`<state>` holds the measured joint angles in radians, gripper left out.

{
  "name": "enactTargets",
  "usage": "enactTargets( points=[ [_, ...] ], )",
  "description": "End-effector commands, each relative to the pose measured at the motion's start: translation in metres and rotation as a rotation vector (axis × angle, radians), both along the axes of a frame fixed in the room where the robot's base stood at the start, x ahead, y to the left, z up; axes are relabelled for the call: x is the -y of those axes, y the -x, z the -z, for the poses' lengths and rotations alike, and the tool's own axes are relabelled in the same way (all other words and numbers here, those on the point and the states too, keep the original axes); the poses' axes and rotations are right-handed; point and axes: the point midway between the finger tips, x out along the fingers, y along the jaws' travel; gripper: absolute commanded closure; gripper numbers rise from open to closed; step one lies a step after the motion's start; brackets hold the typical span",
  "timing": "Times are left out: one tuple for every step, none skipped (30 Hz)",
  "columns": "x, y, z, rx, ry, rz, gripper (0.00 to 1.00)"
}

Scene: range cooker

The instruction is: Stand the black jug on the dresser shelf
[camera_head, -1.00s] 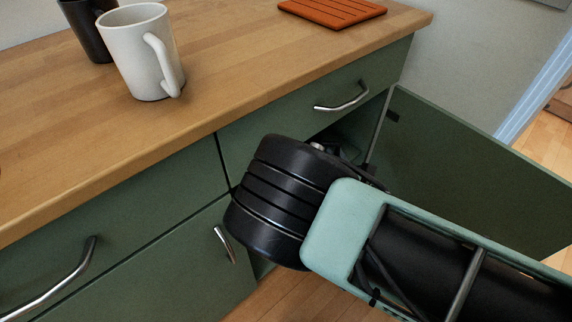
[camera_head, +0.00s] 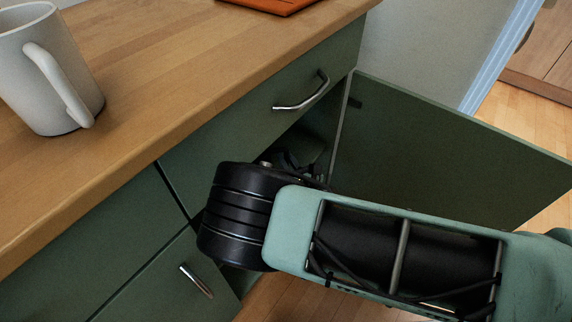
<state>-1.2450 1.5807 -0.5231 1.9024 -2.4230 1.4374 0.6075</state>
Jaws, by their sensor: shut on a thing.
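No black jug can be made out in the current view. My arm's black joint (camera_head: 235,215) and pale green link fill the lower middle, in front of the opening of the green dresser (camera_head: 130,270). Some dark parts show just above the joint, too dim to tell apart. The dresser door (camera_head: 440,150) stands wide open to the right. The shelf inside is mostly hidden by my arm and shadow.
A white mug (camera_head: 50,85) stands on the wooden worktop (camera_head: 190,65) at the left. A red-brown slatted board (camera_head: 268,4) lies at the back edge. A drawer handle (camera_head: 303,92) sticks out above the opening. Wooden floor shows at the right.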

Motion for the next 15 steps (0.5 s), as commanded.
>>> enactTargets(
  points=[
    [-0.0002, -0.0002, 0.0083, 0.001, -0.001, 0.0, 1.0],
    [-0.0003, -0.0002, 0.0097, 0.001, -0.002, -0.001, 1.0],
    [-0.0004, -0.0001, 0.01, 0.001, -0.002, 0.0, 1.0],
    [-0.0004, -0.0001, 0.0095, 0.001, -0.002, 0.0, 1.0],
    [-0.0004, -0.0001, 0.0089, 0.001, -0.002, 0.0, 1.0],
    [-0.0004, -0.0001, 0.0086, 0.001, -0.002, 0.0, 1.0],
    [-0.0004, -0.0001, 0.0085, 0.001, -0.002, 0.0, 1.0],
    [-0.0003, -0.0002, 0.0085, 0.001, -0.002, 0.0, 1.0],
    [-0.0003, -0.0001, 0.0086, 0.001, -0.002, 0.0, 1.0],
    [-0.0003, -0.0001, 0.009, 0.001, -0.002, 0.0, 1.0],
    [-0.0002, -0.0001, 0.0097, 0.001, -0.002, 0.0, 1.0],
    [-0.0001, -0.0001, 0.0111, 0.001, -0.001, 0.0, 1.0],
    [0.0001, 0.0001, 0.0118, 0.0, 0.0, 0.0, 0.85],
    [0.0, 0.0, 0.0114, 0.001, 0.0, 0.0, 0.77],
    [0.0, 0.0001, 0.0113, 0.001, 0.0, 0.0, 0.66]
  ],
)
